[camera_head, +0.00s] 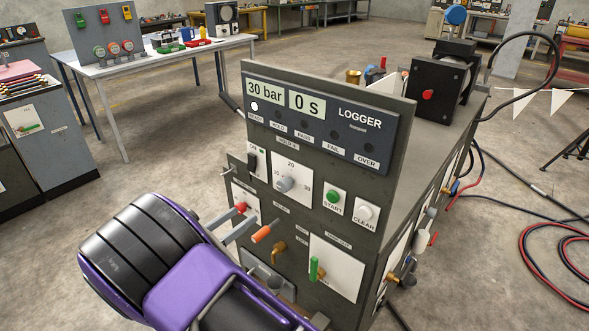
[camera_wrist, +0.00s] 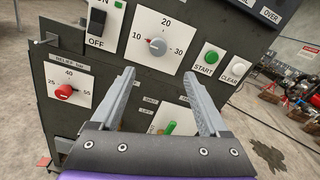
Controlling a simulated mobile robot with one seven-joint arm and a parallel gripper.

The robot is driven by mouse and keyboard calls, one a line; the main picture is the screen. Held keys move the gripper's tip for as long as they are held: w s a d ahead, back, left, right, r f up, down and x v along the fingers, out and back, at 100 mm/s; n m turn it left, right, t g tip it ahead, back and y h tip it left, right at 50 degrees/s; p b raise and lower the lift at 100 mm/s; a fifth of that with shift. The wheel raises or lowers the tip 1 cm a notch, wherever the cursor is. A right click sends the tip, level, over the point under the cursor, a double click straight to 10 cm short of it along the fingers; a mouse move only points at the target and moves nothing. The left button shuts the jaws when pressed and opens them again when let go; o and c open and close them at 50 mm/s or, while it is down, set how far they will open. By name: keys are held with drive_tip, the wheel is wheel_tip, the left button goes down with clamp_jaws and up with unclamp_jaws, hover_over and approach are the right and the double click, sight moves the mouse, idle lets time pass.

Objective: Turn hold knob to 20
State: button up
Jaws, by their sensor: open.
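The hold knob (camera_wrist: 157,46) is a round grey knob on a white plate marked 10, 20 and 30. In the wrist view its small red mark points left toward 10. The knob also shows in the head view (camera_head: 284,184), under the logger display. My gripper (camera_wrist: 159,75) is open and empty, its two grey fingers pointing at the panel. In the wrist view the fingertips appear just below the knob, one to each side, apart from it. In the head view my gripper's fingers are left of and below the knob.
The logger display (camera_head: 289,98) reads 30 bar and 0 s, with the READY lamp lit. Near the knob are an ON/OFF switch (camera_wrist: 99,27), a red knob (camera_wrist: 63,92), green START (camera_wrist: 211,57) and white CLEAR (camera_wrist: 238,68) buttons. An orange handle (camera_head: 262,233) sticks out below.

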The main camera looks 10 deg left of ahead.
sight(281, 187)
drive_tip(key=x, duration=1.6)
drive_tip(key=shift+w+p, duration=0.3)
drive_tip(key=shift+w, duration=0.1)
clamp_jaws()
